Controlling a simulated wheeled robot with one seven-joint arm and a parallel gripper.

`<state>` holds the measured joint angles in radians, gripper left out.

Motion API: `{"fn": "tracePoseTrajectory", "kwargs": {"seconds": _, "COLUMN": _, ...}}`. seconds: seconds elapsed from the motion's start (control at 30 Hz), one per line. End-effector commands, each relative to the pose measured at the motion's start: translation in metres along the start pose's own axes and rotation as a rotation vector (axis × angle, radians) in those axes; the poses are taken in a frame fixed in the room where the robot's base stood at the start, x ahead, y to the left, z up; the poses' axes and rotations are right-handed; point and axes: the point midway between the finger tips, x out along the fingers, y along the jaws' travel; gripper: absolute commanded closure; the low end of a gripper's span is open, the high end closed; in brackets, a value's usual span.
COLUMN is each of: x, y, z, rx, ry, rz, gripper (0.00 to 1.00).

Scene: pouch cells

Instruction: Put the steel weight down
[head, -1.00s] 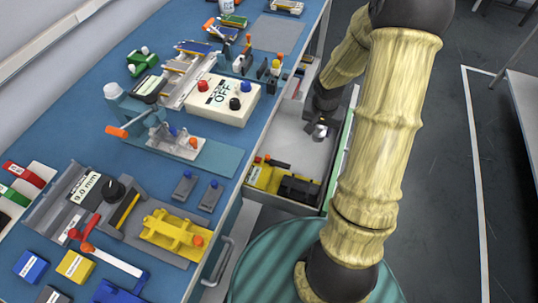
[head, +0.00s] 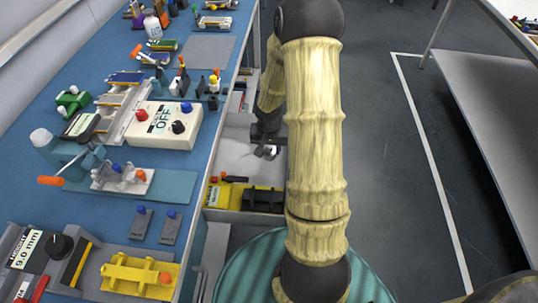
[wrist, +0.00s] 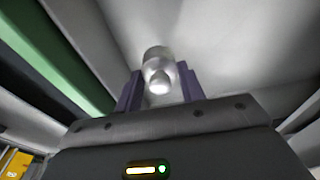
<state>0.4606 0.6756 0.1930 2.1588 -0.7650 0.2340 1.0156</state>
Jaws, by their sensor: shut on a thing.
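The steel weight (wrist: 158,72) is a shiny metal cylinder with a rounded knob, held between the two purple fingers of my gripper (wrist: 160,88) in the wrist view. In the head view my gripper (head: 267,151) is low over the pale floor of the open drawer (head: 236,158), pointing down, with a small bright metal part of the weight showing at its tip. I cannot tell whether the weight touches the drawer floor.
The drawer's near end holds a yellow block (head: 218,195) and a black block (head: 263,199). Bare drawer floor lies left of my gripper. The blue bench (head: 180,85) above the drawer carries a white OFF box (head: 163,127), a press and several fixtures. A grey table (head: 490,110) stands right.

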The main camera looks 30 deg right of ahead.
Motion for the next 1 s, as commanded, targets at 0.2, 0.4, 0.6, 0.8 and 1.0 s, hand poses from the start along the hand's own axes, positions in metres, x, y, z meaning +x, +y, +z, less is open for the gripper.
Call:
{"fn": "tracePoseTrajectory", "kwargs": {"seconds": 0.2, "x": 0.026, "y": 0.000, "z": 0.004, "rx": -0.002, "ry": -0.002, "rz": 0.001, "gripper": 0.96}}
{"fn": "tracePoseTrajectory", "kwargs": {"seconds": 0.4, "x": 0.037, "y": 0.000, "z": 0.005, "rx": 0.000, "ry": 0.001, "rz": 0.000, "gripper": 0.96}}
{"fn": "tracePoseTrajectory", "kwargs": {"seconds": 0.6, "x": 0.037, "y": 0.000, "z": 0.005, "rx": 0.000, "ry": 0.001, "rz": 0.000, "gripper": 0.96}}
{"fn": "tracePoseTrajectory", "kwargs": {"seconds": 0.8, "x": 0.039, "y": 0.000, "z": 0.006, "rx": 0.000, "ry": -0.001, "rz": 0.000, "gripper": 0.43}}
{"fn": "tracePoseTrajectory", "kwargs": {"seconds": 1.0, "x": 0.039, "y": 0.000, "z": 0.006, "rx": 0.000, "ry": -0.001, "rz": 0.000, "gripper": 0.39}}
